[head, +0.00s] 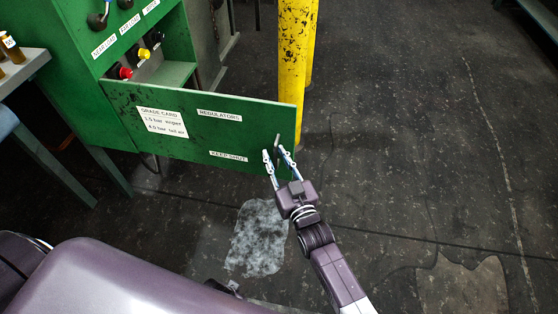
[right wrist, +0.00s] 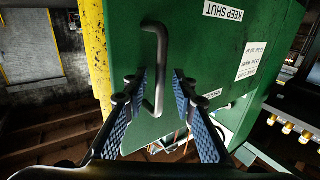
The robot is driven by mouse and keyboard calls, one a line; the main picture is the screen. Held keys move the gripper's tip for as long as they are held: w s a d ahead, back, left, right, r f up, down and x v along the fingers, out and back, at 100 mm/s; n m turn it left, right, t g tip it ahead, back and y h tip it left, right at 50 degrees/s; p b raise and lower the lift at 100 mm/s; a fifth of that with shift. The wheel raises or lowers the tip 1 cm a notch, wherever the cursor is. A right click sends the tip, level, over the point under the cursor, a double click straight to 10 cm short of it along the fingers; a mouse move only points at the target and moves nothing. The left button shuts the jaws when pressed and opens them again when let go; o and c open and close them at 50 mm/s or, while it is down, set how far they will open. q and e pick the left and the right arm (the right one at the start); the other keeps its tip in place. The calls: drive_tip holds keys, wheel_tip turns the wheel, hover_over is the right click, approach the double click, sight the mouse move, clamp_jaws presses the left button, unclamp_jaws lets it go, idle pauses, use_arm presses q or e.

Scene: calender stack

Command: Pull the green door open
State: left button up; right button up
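The green door (head: 240,138) carries a grade card and the labels REGULATORS and KEEP SHUT. It stands out from the green cabinet (head: 65,60), with the compartment behind it visible above its top edge. A grey bar handle (head: 277,141) sits near its right edge. It also shows in the right wrist view (right wrist: 161,60). My right gripper (head: 274,152) is open at the handle. In the right wrist view its blue-padded fingers (right wrist: 155,80) lie on either side of the bar, with gaps showing. My left gripper is not in view.
A yellow post (head: 292,60) stands just beyond the door's right edge. Red (head: 125,73) and yellow (head: 144,53) knobs sit in the compartment. A grey bench (head: 25,70) stands at the left. The floor at right is mostly clear.

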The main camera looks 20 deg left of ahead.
drive_tip(key=v, duration=1.2)
drive_tip(key=shift+d, duration=0.1)
